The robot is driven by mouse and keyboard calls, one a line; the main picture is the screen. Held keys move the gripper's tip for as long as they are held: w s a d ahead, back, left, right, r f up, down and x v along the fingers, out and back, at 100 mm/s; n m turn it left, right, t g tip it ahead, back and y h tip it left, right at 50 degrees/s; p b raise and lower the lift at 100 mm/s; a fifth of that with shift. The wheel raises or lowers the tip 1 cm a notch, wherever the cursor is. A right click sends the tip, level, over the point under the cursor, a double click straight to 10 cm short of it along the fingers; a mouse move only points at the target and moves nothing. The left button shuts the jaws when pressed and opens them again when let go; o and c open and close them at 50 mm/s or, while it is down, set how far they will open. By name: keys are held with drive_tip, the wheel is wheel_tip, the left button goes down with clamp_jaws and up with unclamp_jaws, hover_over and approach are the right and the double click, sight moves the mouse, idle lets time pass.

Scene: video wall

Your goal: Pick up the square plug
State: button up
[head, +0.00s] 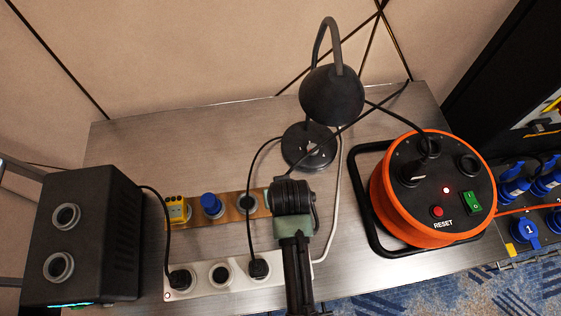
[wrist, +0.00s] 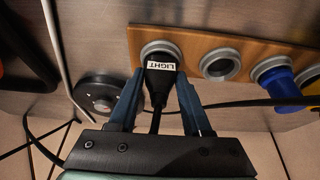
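A black plug labelled LIGHT (wrist: 161,68) sits in the left socket of a brown strip in the wrist view, its cord running back between my fingers. My gripper (wrist: 160,78) is open, with one blue finger on each side of this plug; I cannot tell if they touch it. In the head view my gripper (head: 292,190) hides that end of the strip. A yellow boxy plug (head: 177,209) stands at the strip's left end, with a blue round plug (head: 211,205) beside it. No label names a square plug, so I cannot tell which one it is.
A white power strip (head: 207,298) with two black plugs lies in front. A black box (head: 95,215) stands left, an orange cable reel (head: 385,205) right, and a black lamp (head: 333,95) behind. Cords cross the grey table (head: 130,150).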

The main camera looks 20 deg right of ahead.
clamp_jaws()
